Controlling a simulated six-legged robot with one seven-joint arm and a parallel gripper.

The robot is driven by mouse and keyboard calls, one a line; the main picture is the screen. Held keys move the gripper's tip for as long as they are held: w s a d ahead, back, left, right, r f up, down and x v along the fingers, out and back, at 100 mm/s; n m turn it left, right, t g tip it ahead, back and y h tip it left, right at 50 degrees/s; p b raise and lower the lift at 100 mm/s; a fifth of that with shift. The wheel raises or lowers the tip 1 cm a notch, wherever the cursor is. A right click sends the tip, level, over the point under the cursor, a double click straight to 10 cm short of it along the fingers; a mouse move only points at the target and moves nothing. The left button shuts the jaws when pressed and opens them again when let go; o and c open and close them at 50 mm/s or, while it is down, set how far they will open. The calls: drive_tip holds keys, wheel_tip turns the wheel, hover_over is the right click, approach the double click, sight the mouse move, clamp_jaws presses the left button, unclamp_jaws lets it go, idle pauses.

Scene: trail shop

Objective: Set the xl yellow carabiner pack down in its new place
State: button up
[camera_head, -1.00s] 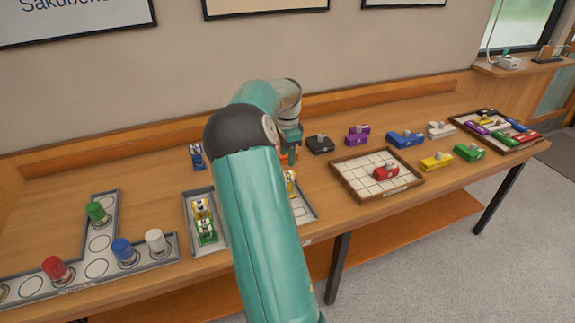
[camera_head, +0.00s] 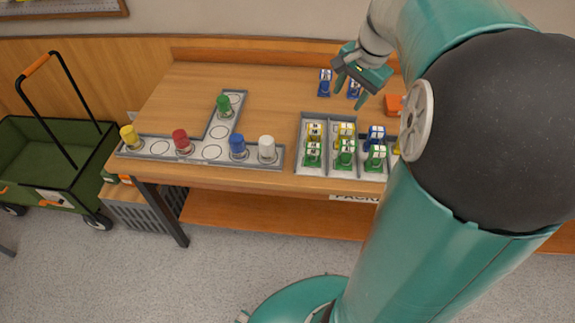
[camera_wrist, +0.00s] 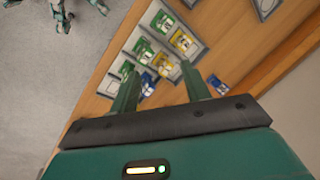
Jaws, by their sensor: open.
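My gripper (camera_head: 350,92) is open and empty, raised above the table behind the grey packs tray (camera_head: 297,150). The tray has several compartments. A yellow pack (camera_head: 315,131) stands in the left one behind a green pack (camera_head: 312,154). Another yellow pack (camera_head: 345,131) stands in the middle one behind a green pack (camera_head: 346,153). A blue pack (camera_head: 376,134) and a green pack (camera_head: 375,156) share the one to the right. My arm hides the tray's right end. The wrist view also shows the yellow packs (camera_wrist: 182,41) beyond my open fingers. Size labels are too small to read.
An orange object (camera_head: 395,104) lies beside my arm. A green cart (camera_head: 45,165) stands left of the table. The back-left tabletop is clear.

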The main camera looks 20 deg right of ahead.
drive_tip(key=s+a+n+t, duration=0.1)
drive_tip(key=s+a+n, duration=0.5)
drive_tip(key=a, duration=0.5)
drive_tip(key=s+a+n+t, duration=0.1)
drive_tip(key=s+a+n, duration=0.6)
drive_tip(key=a, duration=0.4)
drive_tip(key=shift+s+a+r+n+t+h, duration=0.15)
drive_tip(key=shift+s+n+t+h, duration=0.2)
drive_tip(key=shift+s, duration=0.35)
